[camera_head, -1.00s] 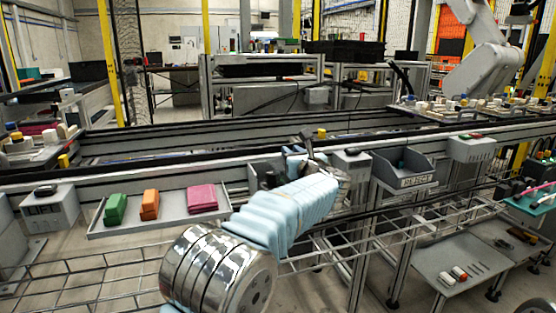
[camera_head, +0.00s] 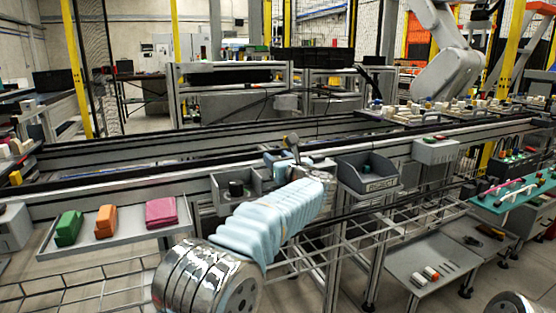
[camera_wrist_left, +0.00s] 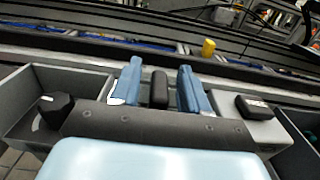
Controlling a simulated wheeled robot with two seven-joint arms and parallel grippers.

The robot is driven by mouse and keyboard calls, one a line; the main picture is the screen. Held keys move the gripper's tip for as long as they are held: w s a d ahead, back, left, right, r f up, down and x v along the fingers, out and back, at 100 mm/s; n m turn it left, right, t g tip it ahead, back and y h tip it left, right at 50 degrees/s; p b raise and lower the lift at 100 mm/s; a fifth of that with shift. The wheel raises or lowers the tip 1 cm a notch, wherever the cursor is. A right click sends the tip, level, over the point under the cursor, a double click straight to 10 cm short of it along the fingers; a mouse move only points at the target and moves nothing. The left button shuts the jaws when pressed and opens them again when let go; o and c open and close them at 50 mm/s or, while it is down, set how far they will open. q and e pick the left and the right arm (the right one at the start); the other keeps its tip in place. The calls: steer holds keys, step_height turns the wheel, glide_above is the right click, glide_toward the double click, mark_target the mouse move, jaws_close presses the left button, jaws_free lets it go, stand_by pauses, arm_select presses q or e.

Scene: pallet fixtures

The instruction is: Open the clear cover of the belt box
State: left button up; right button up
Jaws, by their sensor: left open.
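My left gripper (camera_head: 293,153) is at the front rail of the conveyor, and its arm hides part of the rail. In the left wrist view its two blue fingers (camera_wrist_left: 160,75) are apart with nothing held between them. A small grey box (camera_wrist_left: 250,122) with a black part on top stands just right of the fingers in that view; the gripper mostly hides it in the head view. It may be the belt box, but I cannot make out a clear cover. Another grey box (camera_head: 437,150) with small buttons is farther right on the rail. My right gripper is not in view.
An open grey bin (camera_head: 237,190) with a black knob (camera_wrist_left: 55,108) is left of the gripper. A labelled grey bin (camera_head: 367,180) is to its right. A tray (camera_head: 130,236) holds green, orange and pink blocks. A yellow piece (camera_wrist_left: 208,47) is beyond the fingers.

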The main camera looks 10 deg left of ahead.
arm_select(q)
steer(key=shift+s+d, duration=0.2)
steer(key=shift+s, duration=0.1)
steer(key=b+v, duration=0.3)
steer(key=v, duration=1)
steer(key=shift+b, duration=0.35)
steer(key=shift+d, duration=0.1)
